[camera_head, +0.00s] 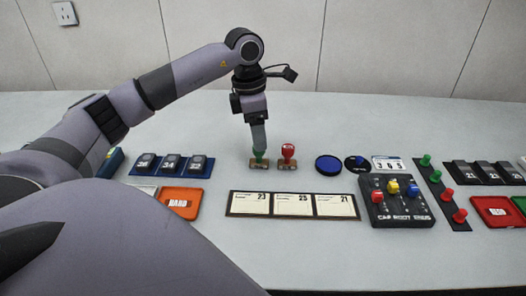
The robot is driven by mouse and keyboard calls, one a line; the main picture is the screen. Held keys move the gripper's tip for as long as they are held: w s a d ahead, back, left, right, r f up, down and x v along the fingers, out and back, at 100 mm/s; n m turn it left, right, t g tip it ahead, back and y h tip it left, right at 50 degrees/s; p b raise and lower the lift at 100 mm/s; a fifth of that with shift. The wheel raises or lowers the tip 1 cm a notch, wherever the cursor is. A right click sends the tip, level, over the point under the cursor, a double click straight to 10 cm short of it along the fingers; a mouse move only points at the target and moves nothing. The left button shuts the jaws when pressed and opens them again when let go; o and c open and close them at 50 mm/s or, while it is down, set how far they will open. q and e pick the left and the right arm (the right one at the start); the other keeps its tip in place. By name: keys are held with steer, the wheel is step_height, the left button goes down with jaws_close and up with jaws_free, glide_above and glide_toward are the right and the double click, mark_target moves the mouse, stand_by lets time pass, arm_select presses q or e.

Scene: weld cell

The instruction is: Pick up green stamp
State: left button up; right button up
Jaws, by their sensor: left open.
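The green stamp (259,161) stands upright on the white table, with a green handle on a brown base. My left gripper (259,149) points down right over it, its fingers at the top of the green handle and hiding part of it. The gripper is open; whether the fingers touch the handle I cannot tell. A red stamp (288,154) stands upright close to the right of the green one. My right gripper is not in view.
Blue-based blocks (171,164) and an orange tray (180,201) lie to the left. Three cards (293,205) lie in front. A blue disc (328,165), a black box with colored knobs (397,207) and a strip of green and red pegs (441,190) are to the right. The table behind is clear.

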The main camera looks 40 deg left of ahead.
mark_target(259, 156)
arm_select(q)
steer(key=f, duration=0.5)
steer(key=shift+w, duration=0.25)
steer(key=c, duration=1.1)
